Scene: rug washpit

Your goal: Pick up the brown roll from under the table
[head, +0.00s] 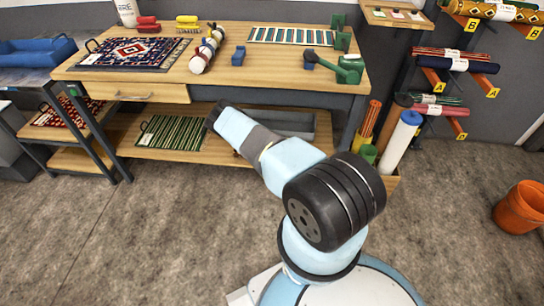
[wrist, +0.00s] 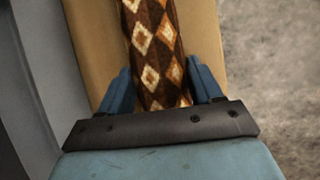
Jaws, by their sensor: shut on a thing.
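The brown roll (wrist: 155,50) has a pattern of cream and orange diamonds. In the wrist view it runs from the top edge down between the two blue fingers of my gripper (wrist: 162,80). The fingers are shut on it, one on each side. A wooden board (wrist: 90,50) lies behind the roll; I cannot tell whether the roll touches it. In the head view my arm reaches to the lower shelf (head: 140,150) under the table (head: 225,70). The fingers and the roll cannot be made out there.
A green striped rug (head: 172,133) and a grey tray (head: 290,124) are on the lower shelf. Upright rolls, one white with a blue end (head: 400,142), stand at the table's right end. An orange bucket (head: 520,207) is on the floor at right. The floor in front is clear.

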